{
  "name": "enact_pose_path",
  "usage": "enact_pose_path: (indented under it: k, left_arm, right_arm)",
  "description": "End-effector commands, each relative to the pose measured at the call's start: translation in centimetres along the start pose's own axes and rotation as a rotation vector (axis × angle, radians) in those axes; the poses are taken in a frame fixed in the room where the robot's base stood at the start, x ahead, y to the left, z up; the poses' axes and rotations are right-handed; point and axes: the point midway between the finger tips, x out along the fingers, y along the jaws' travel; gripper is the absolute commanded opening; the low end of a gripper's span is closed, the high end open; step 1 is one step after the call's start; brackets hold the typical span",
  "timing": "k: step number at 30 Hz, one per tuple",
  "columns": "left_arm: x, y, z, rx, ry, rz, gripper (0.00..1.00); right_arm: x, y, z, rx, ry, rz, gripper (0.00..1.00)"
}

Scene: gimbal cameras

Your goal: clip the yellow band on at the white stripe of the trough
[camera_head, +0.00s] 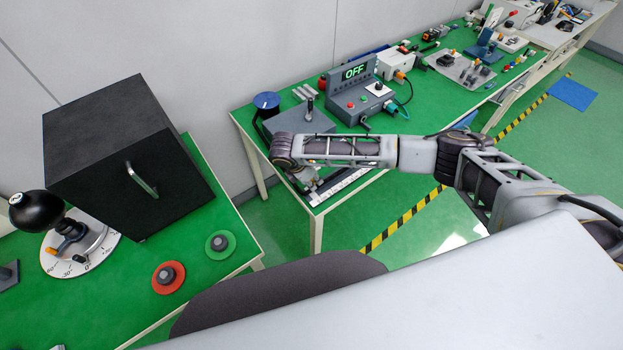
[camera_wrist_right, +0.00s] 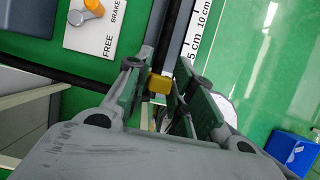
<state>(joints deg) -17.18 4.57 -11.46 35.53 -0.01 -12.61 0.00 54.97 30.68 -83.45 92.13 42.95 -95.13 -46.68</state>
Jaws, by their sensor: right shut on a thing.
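The yellow band (camera_wrist_right: 159,83) is a small block between the fingertips of my right gripper (camera_wrist_right: 157,80) in the right wrist view. The gripper is shut on it. The trough (camera_wrist_right: 177,32) is a long grey channel with dark walls, running up from just beyond the band. I cannot tell whether the band touches it. The white stripe cannot be made out; the fingers may hide it. In the head view my right gripper (camera_head: 297,184) points down at the green table's near corner, largely covered by my arm. My left gripper is not in view.
A white scale (camera_wrist_right: 198,36) with centimetre marks lies along the trough. A FREE/BRAKE plate (camera_wrist_right: 95,28) with an orange-tipped lever and a black cable (camera_wrist_right: 60,72) are to its left. A control box reading OFF (camera_head: 362,95) stands behind my arm.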

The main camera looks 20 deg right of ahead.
Motion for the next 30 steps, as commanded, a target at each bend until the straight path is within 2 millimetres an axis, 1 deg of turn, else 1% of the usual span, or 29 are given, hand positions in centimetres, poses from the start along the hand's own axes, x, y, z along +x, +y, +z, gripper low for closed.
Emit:
enact_pose_path:
  k: [13, 30]
  left_arm:
    - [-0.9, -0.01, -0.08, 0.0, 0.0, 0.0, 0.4]
    - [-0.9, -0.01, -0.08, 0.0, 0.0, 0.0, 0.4]
  right_arm:
    - [-0.13, 0.01, 0.01, -0.001, 0.001, 0.0, 0.01]
    - [0.05, 0.0, -0.05, 0.0, 0.0, 0.0, 0.01]
